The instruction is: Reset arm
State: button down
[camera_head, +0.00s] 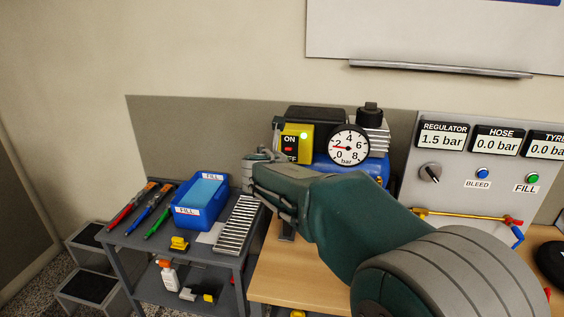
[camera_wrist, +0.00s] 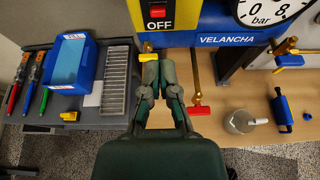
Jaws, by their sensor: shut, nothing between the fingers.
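My dark green arm reaches in from the lower right in the head view. My gripper (camera_head: 256,166) is in front of the yellow ON/OFF switch box (camera_head: 294,142) of the compressor and partly covers the area below it. In the wrist view my gripper (camera_wrist: 159,66) has its two fingers side by side, pointing up the picture to just below the switch box (camera_wrist: 160,13) and its red OFF button. The fingers are shut and hold nothing. Their exact distance to the compressor cannot be told.
A blue FILL bin (camera_head: 186,218) and red, blue and green tools (camera_head: 145,210) lie on the grey shelf at left. The dial gauge (camera_head: 348,146) is above the blue tank. A control panel (camera_head: 485,165) stands at right. A glass jug (camera_wrist: 240,122) lies on the wooden bench.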

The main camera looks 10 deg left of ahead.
jog(key=shift+a, duration=0.15)
jog(key=s+d+m+g+h, duration=0.1)
jog(key=s+d+m, duration=0.45)
jog(key=d, duration=0.25)
jog(key=s+d+r+m+g+h, duration=0.1)
jog(key=s+d+m+g, duration=0.1)
jog(key=s+d+m, duration=0.35)
jog(key=s+d+m+g+h, duration=0.1)
jog(key=s+d+m, duration=0.2)
jog(key=d+m, duration=0.45)
jog(key=s+d+f+m+g+y, duration=0.1)
jog(key=s+d+f+m, duration=0.1)
jog(key=s+m, duration=0.3)
jog(key=s+d+f+m+g+y, duration=0.1)
jog(key=s+d+f+m, duration=0.1)
jog(key=s+m, duration=0.4)
jog(key=s+d+f+m+g+y, duration=0.1)
jog(key=s+d+f+m+g, duration=0.1)
jog(key=s+m, duration=0.4)
jog(key=s+d+f, duration=0.1)
jog(key=s+f, duration=0.1)
jog(key=s, duration=0.3)
jog(key=shift+s+f, duration=0.25)
